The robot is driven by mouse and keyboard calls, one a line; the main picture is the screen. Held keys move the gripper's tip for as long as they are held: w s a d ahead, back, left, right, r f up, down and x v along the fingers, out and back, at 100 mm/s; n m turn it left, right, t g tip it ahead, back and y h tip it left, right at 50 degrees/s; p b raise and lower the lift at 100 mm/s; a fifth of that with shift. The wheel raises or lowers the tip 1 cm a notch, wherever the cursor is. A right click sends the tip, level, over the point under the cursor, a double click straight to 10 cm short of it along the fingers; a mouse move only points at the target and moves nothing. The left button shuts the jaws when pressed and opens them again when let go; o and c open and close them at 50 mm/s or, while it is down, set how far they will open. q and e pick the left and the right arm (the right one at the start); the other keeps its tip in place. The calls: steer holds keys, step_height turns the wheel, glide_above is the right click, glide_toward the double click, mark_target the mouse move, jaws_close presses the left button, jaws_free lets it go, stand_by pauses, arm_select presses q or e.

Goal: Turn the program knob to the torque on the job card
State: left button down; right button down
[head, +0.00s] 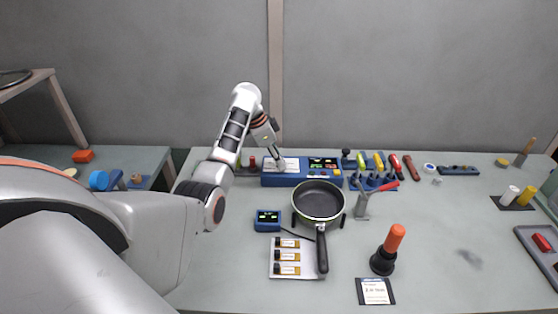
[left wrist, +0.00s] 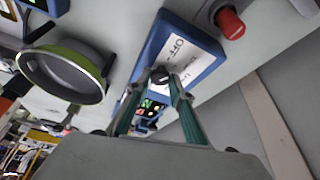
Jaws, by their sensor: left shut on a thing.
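The blue program box (head: 300,181) stands at the back of the table, with a white label panel and a lit display (head: 322,163). My left gripper (head: 278,164) reaches down onto its left part. In the left wrist view, my left gripper (left wrist: 164,83) is shut on the dark program knob (left wrist: 158,74), beside a white panel (left wrist: 188,50) where "OFF" can be read. The knob's pointer direction cannot be made out. The job card (head: 375,291) lies in a dark frame at the front; its print is too small to read surely. My right gripper is not in view.
A black pan (head: 319,200) stands just in front of the box, its handle toward me. A small blue display unit (head: 268,221), an orange-handled tool (head: 388,249) and several hand tools stand around it. A red knob (left wrist: 230,23) shows near the box.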

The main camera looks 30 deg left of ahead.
arm_select(q)
steer(key=shift+w+m+g+h, duration=0.1)
steer(key=shift+m+g+h, duration=0.3)
steer(key=shift+m, duration=1)
steer(key=c, duration=1.8)
jaws_free()
steer(key=v, duration=1.2)
steer(key=shift+w+r, duration=0.1)
